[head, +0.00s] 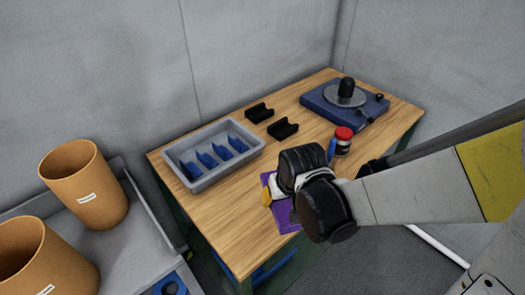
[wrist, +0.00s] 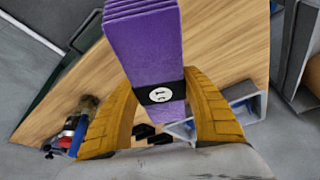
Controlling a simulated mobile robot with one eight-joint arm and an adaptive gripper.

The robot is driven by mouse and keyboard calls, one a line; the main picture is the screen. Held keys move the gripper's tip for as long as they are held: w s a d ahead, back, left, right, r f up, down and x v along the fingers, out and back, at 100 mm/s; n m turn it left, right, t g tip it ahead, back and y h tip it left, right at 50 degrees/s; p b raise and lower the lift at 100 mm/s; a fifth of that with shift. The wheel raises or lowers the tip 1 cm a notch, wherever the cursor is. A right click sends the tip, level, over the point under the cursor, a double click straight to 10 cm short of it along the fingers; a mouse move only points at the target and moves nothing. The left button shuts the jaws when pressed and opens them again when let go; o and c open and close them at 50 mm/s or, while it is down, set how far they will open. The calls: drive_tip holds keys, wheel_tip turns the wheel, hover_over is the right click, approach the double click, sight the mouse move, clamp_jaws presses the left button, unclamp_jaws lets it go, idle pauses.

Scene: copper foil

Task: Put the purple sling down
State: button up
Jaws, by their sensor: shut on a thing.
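The purple sling (wrist: 146,45) is a folded strap bundle with a black band and a white round label. My gripper (wrist: 160,98) is shut on it, with one yellow finger on each side of the banded part. In the head view the purple sling (head: 283,214) shows partly beside my gripper (head: 268,196), over the front part of the wooden table (head: 215,225). My wrist hides much of it there. I cannot tell whether the sling touches the table top.
A grey tray (head: 212,179) with blue pieces stands at the table's left. Two black cradles (head: 283,129), a blue device (head: 345,102) and a red-lidded jar (head: 343,138) stand farther back. Tan bins (head: 84,183) stand at left. The front left table top is clear.

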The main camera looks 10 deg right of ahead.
drive_tip(key=shift+s+a+r+p, duration=0.25)
drive_tip(key=shift+s+a+r, duration=0.15)
drive_tip(key=shift+a+r, duration=0.2)
drive_tip(key=shift+s+a+r+p, duration=0.2)
drive_tip(key=shift+s+a+r, duration=0.15)
drive_tip(key=shift+a+r, duration=0.2)
drive_tip(key=shift+w+a+f+n, duration=0.15)
drive_tip(key=shift+w+a+n, duration=0.05)
drive_tip(key=shift+n, duration=0.1)
drive_tip(key=b, duration=0.5)
hover_over(251, 195)
drive_tip(key=s, duration=0.1)
wheel_tip(251, 195, down, 7)
drive_tip(key=shift+r, duration=0.15)
drive_tip(key=shift+f+b, duration=0.75)
drive_tip(key=shift+f, duration=1.2)
drive_tip(key=shift+f, duration=0.1)
drive_tip(key=o, duration=1.4)
drive_tip(key=shift+f, duration=0.1)
